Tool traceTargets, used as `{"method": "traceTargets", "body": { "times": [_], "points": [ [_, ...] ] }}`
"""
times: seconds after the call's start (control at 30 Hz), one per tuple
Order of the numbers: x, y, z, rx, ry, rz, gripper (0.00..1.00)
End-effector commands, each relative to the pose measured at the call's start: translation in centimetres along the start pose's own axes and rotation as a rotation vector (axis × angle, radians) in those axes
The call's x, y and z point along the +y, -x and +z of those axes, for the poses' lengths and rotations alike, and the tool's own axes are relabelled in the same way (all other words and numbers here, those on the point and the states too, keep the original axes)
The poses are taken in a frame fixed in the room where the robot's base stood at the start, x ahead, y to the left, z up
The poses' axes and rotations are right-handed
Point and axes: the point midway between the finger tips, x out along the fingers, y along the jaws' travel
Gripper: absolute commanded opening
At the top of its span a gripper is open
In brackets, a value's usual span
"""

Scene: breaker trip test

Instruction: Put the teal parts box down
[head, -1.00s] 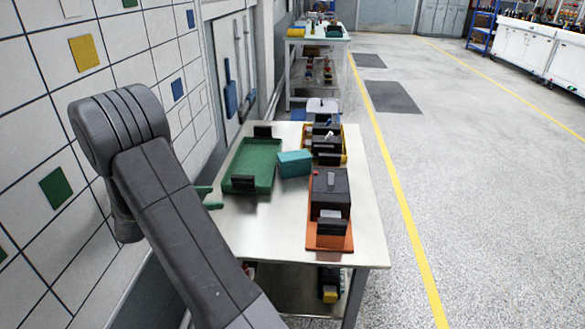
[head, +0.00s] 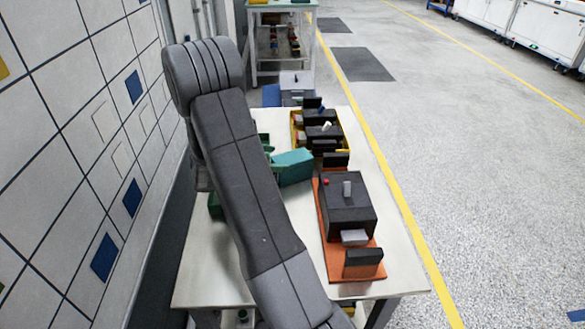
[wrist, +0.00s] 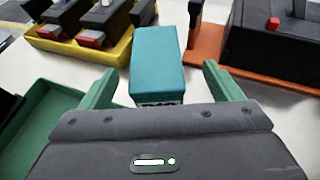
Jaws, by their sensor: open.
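The teal parts box (wrist: 157,62) sits on the pale table top (head: 222,285), between my gripper's two green fingers in the wrist view. My gripper (wrist: 160,85) is open, with a gap showing between each finger and the box. In the head view the teal box (head: 292,167) shows to the right of my arm, beside the yellow tray and the orange board. One green fingertip shows near it, while my arm hides the rest of my gripper.
A yellow tray (wrist: 85,50) holds black breaker units. A black device with a red button stands on an orange board (head: 329,246). A green tray (wrist: 45,118) lies left of the box, mostly hidden by my arm in the head view.

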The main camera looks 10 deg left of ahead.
Motion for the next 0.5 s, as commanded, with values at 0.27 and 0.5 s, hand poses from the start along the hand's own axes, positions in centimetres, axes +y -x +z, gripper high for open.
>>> {"method": "traceTargets", "body": {
  "times": [0.27, 0.5],
  "points": [
    [0.4, -2.8, -0.1, 0.0, -0.001, -0.003, 0.85],
    [0.7, -5.6, -0.1, 0.0, -0.001, -0.002, 0.85]
  ]
}}
